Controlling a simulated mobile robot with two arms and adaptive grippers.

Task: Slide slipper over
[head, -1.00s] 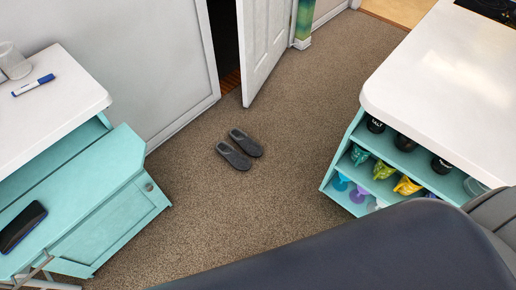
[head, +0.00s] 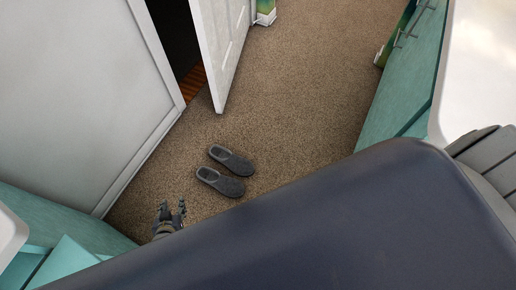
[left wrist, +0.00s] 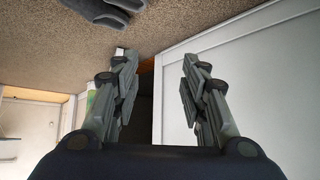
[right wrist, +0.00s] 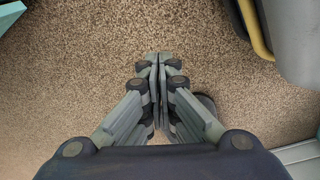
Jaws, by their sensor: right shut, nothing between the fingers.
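Two dark grey slippers lie side by side on the brown carpet in the head view, the farther slipper (head: 232,160) and the nearer slipper (head: 220,182). My left gripper (head: 172,210) is low, to the left of the nearer slipper and apart from it. In the left wrist view, my left gripper (left wrist: 157,62) is open with nothing between its fingers; part of a slipper (left wrist: 105,10) shows at the top edge. My right gripper (right wrist: 160,58) is shut and empty above carpet in the right wrist view; it is hidden in the head view. A dark object partly behind its fingers is unclear.
A white door (head: 222,45) stands ajar beyond the slippers, beside a grey-white wall (head: 75,85). Teal furniture (head: 70,222) is at lower left and a teal cabinet (head: 400,85) at right. Carpet (head: 300,75) is clear beyond the slippers.

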